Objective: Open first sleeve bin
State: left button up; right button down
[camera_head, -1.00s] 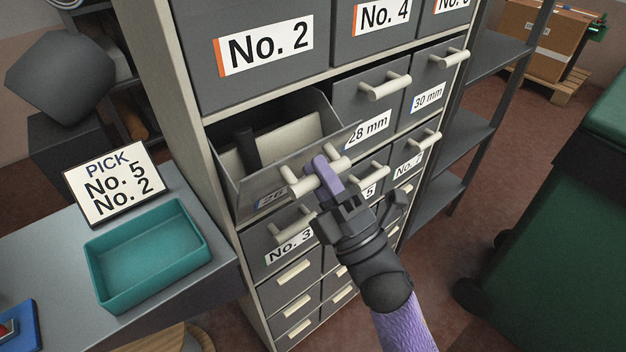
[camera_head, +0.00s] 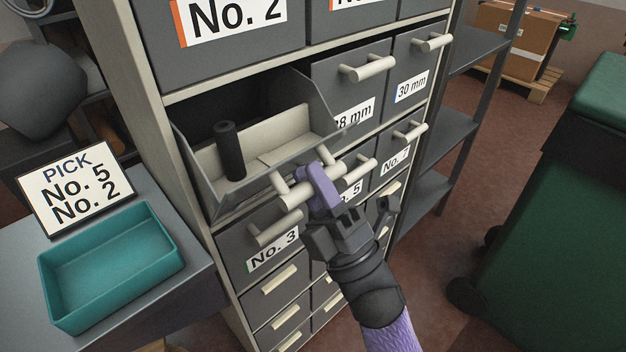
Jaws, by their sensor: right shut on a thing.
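The sleeve bin (camera_head: 205,165) is a grey tilt-out drawer at the left of the cabinet's second row. It stands pulled out and tilted forward, its inside showing. A dark upright cylinder (camera_head: 230,152) stands inside it, left of a low divider. My right gripper (camera_head: 320,187) is shut on the bin's pale bar handle (camera_head: 293,192), at the right part of the bar. The gripper hides part of the bin's front, and its label cannot be read now. My left gripper is not in view.
Closed bins marked 28 mm (camera_head: 352,82) and 30 mm (camera_head: 420,60) are to the right, with No. 3 (camera_head: 272,252) below. A teal tray (camera_head: 112,268) and a PICK sign (camera_head: 75,188) reading No. 5, No. 2 stand on the left table. A green cart (camera_head: 560,210) is at right.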

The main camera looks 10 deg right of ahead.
jog(key=c, duration=0.5)
grip_release()
